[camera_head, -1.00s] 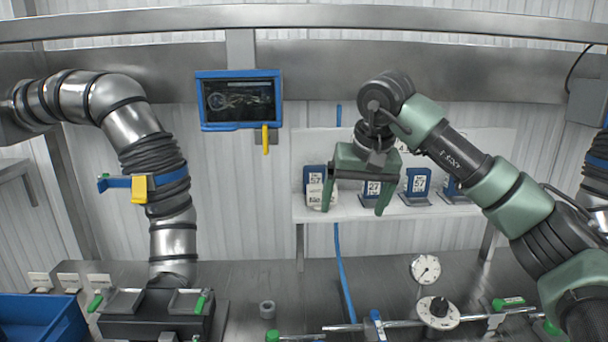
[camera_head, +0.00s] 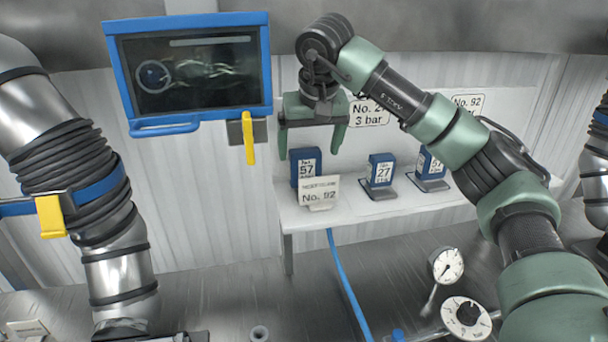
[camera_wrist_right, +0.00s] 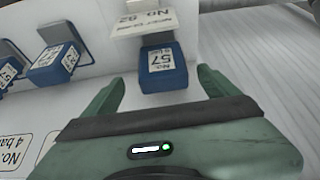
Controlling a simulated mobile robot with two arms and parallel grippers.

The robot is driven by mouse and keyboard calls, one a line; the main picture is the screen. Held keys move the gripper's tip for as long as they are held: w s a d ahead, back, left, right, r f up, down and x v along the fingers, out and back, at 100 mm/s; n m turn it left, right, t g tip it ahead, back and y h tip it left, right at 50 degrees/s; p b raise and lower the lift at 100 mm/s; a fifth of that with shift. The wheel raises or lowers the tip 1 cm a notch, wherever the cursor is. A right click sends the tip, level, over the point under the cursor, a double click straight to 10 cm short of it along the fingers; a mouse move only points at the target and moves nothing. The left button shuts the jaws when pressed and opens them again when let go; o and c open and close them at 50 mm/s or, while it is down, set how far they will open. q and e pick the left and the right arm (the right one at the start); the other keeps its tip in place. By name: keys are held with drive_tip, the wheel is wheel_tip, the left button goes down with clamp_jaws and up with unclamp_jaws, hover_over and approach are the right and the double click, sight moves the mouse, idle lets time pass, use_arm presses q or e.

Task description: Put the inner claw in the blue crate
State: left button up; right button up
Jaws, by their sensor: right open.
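I cannot tell by sight which thing is the inner claw. Several blue blocks with number labels stand on a white shelf (camera_head: 380,213). The left block (camera_head: 305,167) reads No. 57, the middle block (camera_head: 381,169) No. 27, and another block (camera_head: 431,163) stands to the right. My right gripper (camera_head: 311,152) is open and empty, fingers down, in front of the left block's upper part. In the right wrist view, that No. 57 block (camera_wrist_right: 163,68) appears between the open fingers (camera_wrist_right: 158,85), with no grip on it. The blue crate and my left gripper are out of view.
A ribbed steel pipe (camera_head: 80,170) rises at the left. Gauges (camera_head: 446,265) stand at the lower right.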

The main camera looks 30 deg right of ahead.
sight(307, 162)
drive_tip(key=p+x, duration=0.1)
drive_tip(key=x, duration=0.3)
drive_tip(key=shift+w+a+f+p, duration=0.15)
drive_tip(key=shift+w+f+p, duration=0.05)
drive_tip(key=shift+f+p, duration=0.15)
drive_tip(key=shift+f, duration=0.15)
clamp_jaws()
